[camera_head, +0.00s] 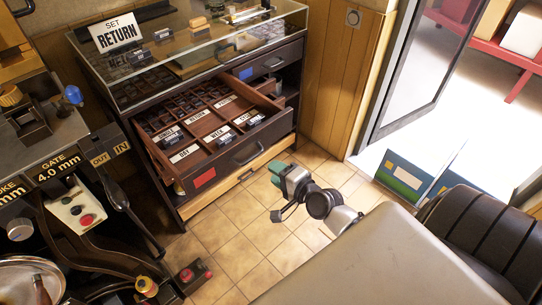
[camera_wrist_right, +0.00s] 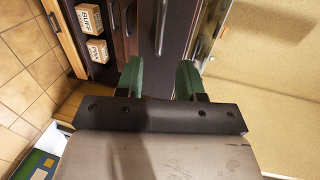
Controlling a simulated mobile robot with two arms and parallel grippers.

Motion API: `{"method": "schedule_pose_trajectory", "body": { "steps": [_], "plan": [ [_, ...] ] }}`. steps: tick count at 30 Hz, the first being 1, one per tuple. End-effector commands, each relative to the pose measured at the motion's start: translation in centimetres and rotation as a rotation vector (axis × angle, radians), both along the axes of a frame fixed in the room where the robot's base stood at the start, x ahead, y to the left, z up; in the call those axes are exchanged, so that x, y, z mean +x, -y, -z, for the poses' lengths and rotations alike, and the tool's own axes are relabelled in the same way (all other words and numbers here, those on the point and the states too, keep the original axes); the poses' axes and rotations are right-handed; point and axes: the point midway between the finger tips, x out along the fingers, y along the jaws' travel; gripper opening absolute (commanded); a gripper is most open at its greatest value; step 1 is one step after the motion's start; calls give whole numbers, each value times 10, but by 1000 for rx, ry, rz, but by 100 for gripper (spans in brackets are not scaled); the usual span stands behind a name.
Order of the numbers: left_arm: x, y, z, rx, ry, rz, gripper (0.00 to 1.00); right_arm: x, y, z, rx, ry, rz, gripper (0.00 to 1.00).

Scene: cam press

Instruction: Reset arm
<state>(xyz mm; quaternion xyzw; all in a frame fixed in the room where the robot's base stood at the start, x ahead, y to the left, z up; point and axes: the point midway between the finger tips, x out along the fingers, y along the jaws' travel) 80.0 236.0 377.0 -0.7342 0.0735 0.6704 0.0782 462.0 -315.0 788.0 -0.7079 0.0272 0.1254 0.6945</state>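My right gripper (camera_head: 278,176) hangs over the tiled floor in the middle of the head view, in front of the cabinet and clear of its open drawer. In the right wrist view its two green fingers (camera_wrist_right: 160,80) are apart, with nothing held between them. My right arm comes in from the right, past the large beige surface at the lower right. My left gripper does not show in either view.
The glass-topped cabinet (camera_head: 292,53) has an open drawer (camera_head: 258,132) with labelled compartments. A press with a control box (camera_head: 78,212) stands at the left. A blue-green box (camera_head: 404,176) stands near the door.

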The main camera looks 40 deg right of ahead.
Motion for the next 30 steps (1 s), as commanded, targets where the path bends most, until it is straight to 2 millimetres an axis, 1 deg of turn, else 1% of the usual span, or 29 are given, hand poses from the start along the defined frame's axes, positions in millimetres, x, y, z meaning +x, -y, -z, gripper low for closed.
{"method": "schedule_pose_trajectory", "body": {
  "steps": [14,17,20,23,24,26,27,29,30],
  "plan": [
    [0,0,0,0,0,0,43,0,0,0,0,0,0,38],
    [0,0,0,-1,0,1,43,-1,1,8,-20,-15,0,38],
    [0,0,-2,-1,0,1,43,-8,1,41,-100,-78,-5,38],
    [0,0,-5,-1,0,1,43,-27,0,99,-253,-194,-38,38],
    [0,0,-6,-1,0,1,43,-39,-2,126,-328,-250,-66,38],
    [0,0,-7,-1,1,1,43,-60,-6,167,-446,-336,-121,38],
    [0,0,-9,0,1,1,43,-76,-10,193,-523,-392,-169,38],
    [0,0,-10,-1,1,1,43,-104,-16,230,-634,-472,-251,38],
    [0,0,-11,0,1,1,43,-124,-21,253,-706,-523,-315,38]
  ]
}}
